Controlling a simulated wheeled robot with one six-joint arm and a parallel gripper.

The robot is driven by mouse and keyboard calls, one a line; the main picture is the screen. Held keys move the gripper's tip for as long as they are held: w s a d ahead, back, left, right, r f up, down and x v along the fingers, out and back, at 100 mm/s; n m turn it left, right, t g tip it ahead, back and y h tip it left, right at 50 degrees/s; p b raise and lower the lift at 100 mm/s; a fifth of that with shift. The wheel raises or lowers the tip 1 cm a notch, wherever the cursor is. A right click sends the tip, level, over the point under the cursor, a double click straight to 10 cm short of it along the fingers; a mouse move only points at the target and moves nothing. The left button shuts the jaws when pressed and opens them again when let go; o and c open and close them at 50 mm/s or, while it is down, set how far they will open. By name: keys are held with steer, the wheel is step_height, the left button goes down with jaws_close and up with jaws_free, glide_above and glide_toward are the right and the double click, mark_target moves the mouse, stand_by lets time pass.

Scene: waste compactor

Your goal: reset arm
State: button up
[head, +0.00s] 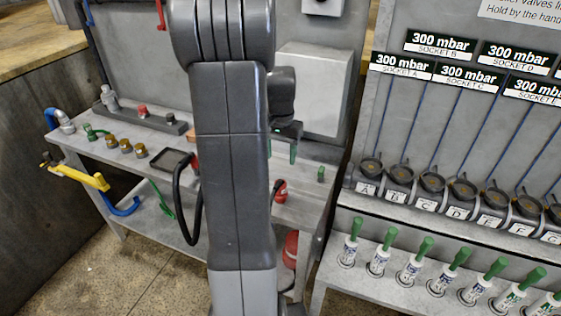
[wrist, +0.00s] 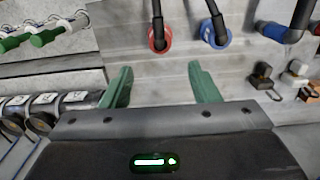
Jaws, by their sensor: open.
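My gripper (wrist: 158,72) shows in the wrist view with its two green fingers spread wide apart. Nothing is between the fingers, so it is open and empty. A grey metal surface lies beyond the fingertips. In the head view my arm rises through the middle of the picture and hides part of the workbench. The dark wrist shows just right of the arm, above the bench. The fingers are small and partly hidden there.
A grey workbench (head: 225,205) holds brass fittings and a black tray (head: 171,160). A yellow-handled tool (head: 80,176) sticks out at its left. At right, a rack has sockets (head: 432,183) and green-handled bottles (head: 412,260). A red hose fitting (wrist: 159,38) and a blue one (wrist: 215,32) lie beyond my fingers.

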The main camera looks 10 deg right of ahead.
mark_target(280, 178)
stand_by(0.3)
step_height(280, 178, down, 12)
steer(key=shift+f+p, duration=0.1)
steer(key=shift+p, duration=0.5)
steer(key=shift+w+r, duration=0.1)
steer(key=shift+r, duration=0.25)
steer(key=shift+r+b, duration=0.3)
steer(key=shift+r, duration=0.95)
